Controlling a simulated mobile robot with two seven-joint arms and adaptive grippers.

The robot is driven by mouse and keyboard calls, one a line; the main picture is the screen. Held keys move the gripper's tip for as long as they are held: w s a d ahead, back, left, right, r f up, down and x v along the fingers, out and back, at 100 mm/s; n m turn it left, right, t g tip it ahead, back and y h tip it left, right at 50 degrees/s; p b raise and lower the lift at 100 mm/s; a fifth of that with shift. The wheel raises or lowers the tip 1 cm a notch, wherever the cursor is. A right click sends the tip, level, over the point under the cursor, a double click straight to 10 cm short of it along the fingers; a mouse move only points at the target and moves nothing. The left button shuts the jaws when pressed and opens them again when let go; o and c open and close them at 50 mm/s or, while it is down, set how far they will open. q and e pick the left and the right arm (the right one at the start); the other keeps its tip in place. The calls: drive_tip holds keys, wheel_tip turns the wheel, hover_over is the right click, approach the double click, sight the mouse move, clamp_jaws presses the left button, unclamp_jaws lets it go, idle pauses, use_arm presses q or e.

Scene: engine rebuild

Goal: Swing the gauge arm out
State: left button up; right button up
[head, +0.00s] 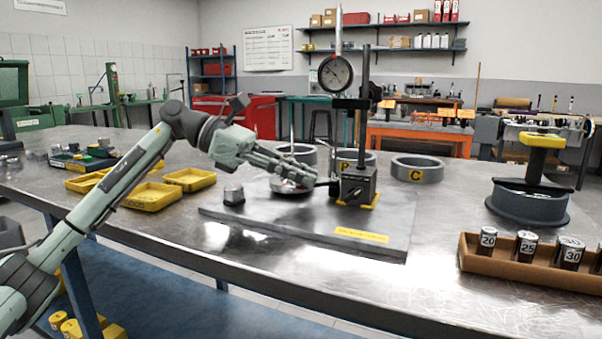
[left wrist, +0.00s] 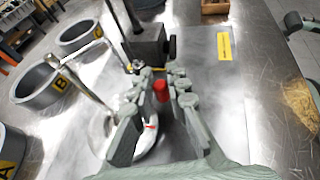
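The dial gauge (head: 335,72) hangs on the stand's upright post (head: 364,75) at a dark clamp (head: 351,103). The post rises from a dark block base (head: 357,184) on a grey plate (head: 330,226); the block also shows in the left wrist view (left wrist: 148,47). My left gripper (head: 306,181) is low, left of the block. In the left wrist view its fingers (left wrist: 160,76) are apart, with a red knob (left wrist: 160,91) between them; contact with the knob cannot be made out. A bent shiny rod (left wrist: 85,83) stands left of the fingers.
Grey rings stand behind the plate, one marked C (head: 418,169). A small metal block (head: 233,195) sits at the plate's left, beside yellow trays (head: 150,197). A box of numbered cylinders (head: 480,259) and a spool-like fixture (head: 528,207) are at right.

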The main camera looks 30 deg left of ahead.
use_arm(q)
drive_tip(key=o, duration=0.4)
drive_tip(key=shift+f, duration=0.25)
drive_tip(key=shift+w, duration=0.1)
drive_tip(key=shift+a+r, duration=0.1)
drive_tip(key=v, duration=1.2)
